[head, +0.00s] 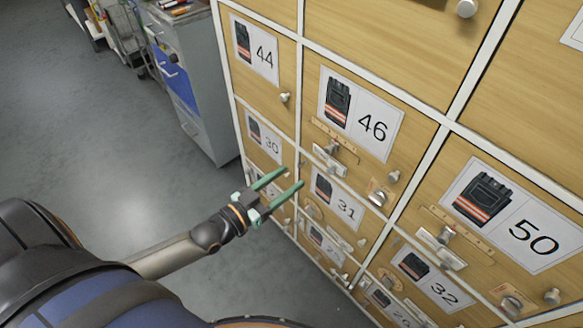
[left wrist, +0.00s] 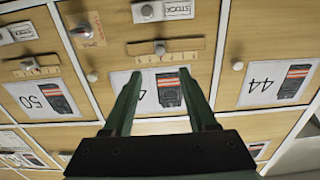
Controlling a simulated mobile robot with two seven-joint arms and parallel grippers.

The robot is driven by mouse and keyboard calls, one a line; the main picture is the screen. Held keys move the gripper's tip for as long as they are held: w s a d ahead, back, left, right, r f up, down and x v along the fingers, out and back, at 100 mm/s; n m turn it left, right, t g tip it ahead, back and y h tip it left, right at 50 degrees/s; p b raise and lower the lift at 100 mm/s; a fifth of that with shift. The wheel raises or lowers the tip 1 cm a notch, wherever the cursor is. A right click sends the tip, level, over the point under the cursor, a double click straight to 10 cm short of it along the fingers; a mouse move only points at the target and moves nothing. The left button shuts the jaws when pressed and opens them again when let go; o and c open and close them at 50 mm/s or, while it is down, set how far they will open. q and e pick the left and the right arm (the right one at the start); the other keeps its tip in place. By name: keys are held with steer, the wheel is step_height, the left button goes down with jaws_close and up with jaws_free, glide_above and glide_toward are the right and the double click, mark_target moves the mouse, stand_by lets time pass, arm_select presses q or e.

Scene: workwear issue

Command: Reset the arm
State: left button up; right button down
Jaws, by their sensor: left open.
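My left gripper (head: 285,187) reaches in from the left in the head view. Its two green fingers are apart, with nothing between them. It is in front of the wooden locker cabinet (head: 408,66), near the doors labelled 30 (head: 265,139) and 31 (head: 337,199). I cannot tell whether the fingertips touch the cabinet. My right gripper is not in view.
Round knobs such as the one by 46 (head: 393,176) and small latches stick out from the doors. A grey and blue drawer cabinet (head: 186,84) stands left of the lockers, with a trolley (head: 123,34) behind it. The grey floor (head: 95,130) at left is clear.

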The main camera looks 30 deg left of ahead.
arm_select(q)
steer(key=s+d+f+n+g+y+p, duration=0.1)
steer(key=s+d+f+g+y, duration=0.1)
steer(key=s+f+g, duration=0.2)
steer(key=s+d+f+n+g+y+p, duration=0.1)
steer(key=s+d+f+g+y, duration=0.1)
steer(key=s+f, duration=0.6)
steer(key=shift+s+d+f+g, duration=0.25)
steer(key=shift+s+d+g, duration=0.6)
steer(key=shift+s, duration=0.4)
stand_by(1.3)
